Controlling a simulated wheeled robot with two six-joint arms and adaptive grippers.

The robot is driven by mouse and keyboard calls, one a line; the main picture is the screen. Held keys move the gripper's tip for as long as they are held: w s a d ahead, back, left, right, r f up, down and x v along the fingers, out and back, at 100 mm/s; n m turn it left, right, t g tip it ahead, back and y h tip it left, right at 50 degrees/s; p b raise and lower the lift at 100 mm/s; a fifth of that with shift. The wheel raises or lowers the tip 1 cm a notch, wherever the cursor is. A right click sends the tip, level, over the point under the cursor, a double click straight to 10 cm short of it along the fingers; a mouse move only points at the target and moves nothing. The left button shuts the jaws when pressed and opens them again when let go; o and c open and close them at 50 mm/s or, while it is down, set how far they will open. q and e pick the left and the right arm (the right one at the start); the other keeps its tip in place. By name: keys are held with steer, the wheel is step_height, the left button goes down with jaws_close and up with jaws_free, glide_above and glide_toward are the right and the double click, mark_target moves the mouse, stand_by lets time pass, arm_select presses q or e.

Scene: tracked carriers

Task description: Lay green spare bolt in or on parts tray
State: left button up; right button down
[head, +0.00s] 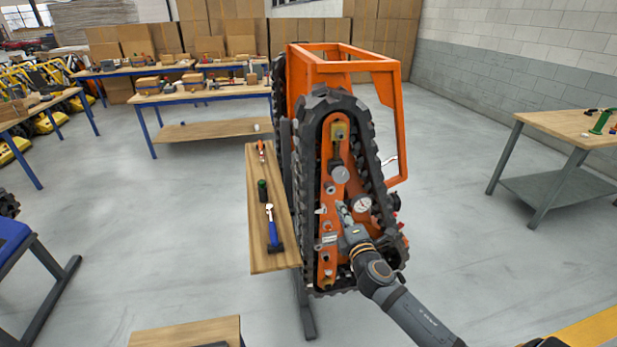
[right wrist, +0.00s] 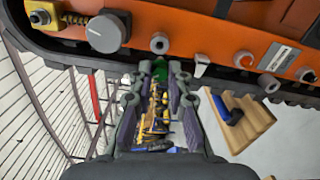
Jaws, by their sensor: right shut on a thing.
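My right gripper (head: 343,212) is at the near side of the tracked carrier, close to its orange side plate. In the right wrist view its fingers (right wrist: 159,78) are closed around a small green thing (right wrist: 160,70), which looks like the green spare bolt. Only a bit of the green shows between the fingertips; the rest is hidden. In the head view the bolt cannot be made out. I cannot make out a parts tray in either view. My left gripper is not in view.
The orange tracked carrier (head: 347,66) with black tracks (head: 305,150) stands ahead. Beside it a wooden bench (head: 262,262) holds a dark green cylinder (head: 262,190), a blue-handled tool (head: 272,228) and a red tool (head: 261,148). Another table (head: 560,123) stands at right, with open floor between.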

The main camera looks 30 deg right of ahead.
steer(key=x, duration=0.4)
steer(key=shift+w+p, duration=0.3)
steer(key=shift+p, duration=0.05)
steer(key=shift+s, duration=0.1)
